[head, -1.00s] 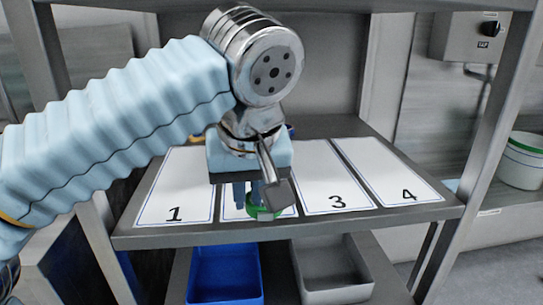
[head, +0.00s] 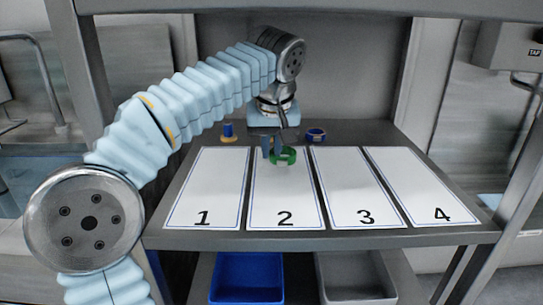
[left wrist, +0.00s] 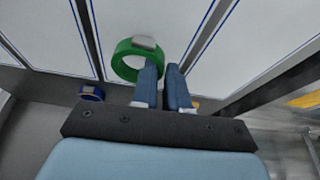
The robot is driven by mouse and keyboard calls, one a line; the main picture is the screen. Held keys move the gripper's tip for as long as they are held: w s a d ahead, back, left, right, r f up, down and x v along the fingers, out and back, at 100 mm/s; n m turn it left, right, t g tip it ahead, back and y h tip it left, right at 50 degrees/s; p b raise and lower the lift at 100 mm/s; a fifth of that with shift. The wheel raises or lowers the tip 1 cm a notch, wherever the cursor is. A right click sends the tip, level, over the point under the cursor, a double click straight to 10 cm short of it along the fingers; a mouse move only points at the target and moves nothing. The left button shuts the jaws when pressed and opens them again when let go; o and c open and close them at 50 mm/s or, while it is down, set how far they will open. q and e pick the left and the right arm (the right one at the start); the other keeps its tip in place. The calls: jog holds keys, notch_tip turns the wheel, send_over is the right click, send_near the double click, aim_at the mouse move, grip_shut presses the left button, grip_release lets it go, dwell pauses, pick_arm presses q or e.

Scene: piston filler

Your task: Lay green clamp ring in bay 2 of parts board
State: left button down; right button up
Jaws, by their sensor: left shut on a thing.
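The green clamp ring (head: 284,157) shows at the far part of bay 2 of the parts board, a white panel marked 2 (head: 285,195). My left gripper (head: 272,152) points down there and is shut on the ring at its rim. In the left wrist view the green ring (left wrist: 124,62), with a pale block on its rim, extends to the left of the fingertips (left wrist: 163,72). Whether the ring touches the panel is unclear. My right gripper is not in view.
Bays 1 (head: 208,190), 3 (head: 355,190) and 4 (head: 420,185) are empty. A blue bin (head: 247,281) and grey bin (head: 355,279) stand below. Shelf posts flank the board.

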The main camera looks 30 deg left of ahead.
aim_at(271, 155)
pick_arm(q)
jog(key=shift+f, duration=1.4)
jog(key=shift+f, duration=0.15)
jog(key=c, duration=1.1)
grip_release()
jog(key=shift+c, duration=0.2)
jog(key=shift+s+d+r, duration=0.1)
jog(key=shift+r, duration=0.4)
jog(key=v, duration=0.3)
jog(key=shift+r+p, duration=0.25)
jog(key=shift+p, duration=0.1)
jog(key=shift+s+d+r, duration=0.3)
jog(key=shift+s+d, duration=0.15)
jog(key=shift+s, duration=0.15)
jog(key=s+d, duration=0.2)
jog(key=s, duration=0.1)
jog(key=s+d+b, duration=0.1)
jog(key=s+d, duration=0.1)
jog(key=s, duration=0.1)
jog(key=s+d+b, duration=0.1)
jog(key=s+d, duration=0.1)
jog(key=s, duration=0.1)
jog(key=shift+d, duration=0.25)
